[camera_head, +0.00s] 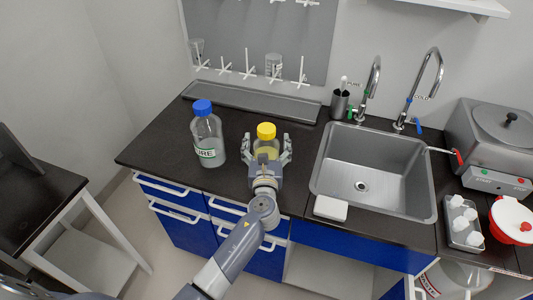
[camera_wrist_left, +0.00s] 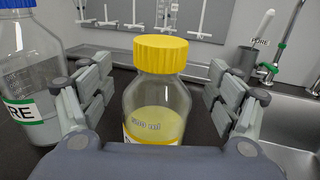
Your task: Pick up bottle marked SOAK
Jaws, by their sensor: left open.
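A clear bottle with a yellow cap (camera_head: 266,131) and some yellow liquid stands upright on the dark counter. My left gripper (camera_head: 268,150) is open, with its fingers on either side of this bottle. In the left wrist view the yellow-capped bottle (camera_wrist_left: 157,95) stands between the spread fingers of the gripper (camera_wrist_left: 160,105), with gaps on both sides. Its label is mostly hidden behind the gripper's body, so I cannot read SOAK on it. My right gripper is not in view.
A larger blue-capped bottle (camera_head: 207,138), its label ending in "URE", stands just left of the gripper. A sink (camera_head: 375,170) with two taps lies to the right. A drying rack with glassware (camera_head: 273,66) hangs behind. A white block (camera_head: 330,208) lies at the counter's front.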

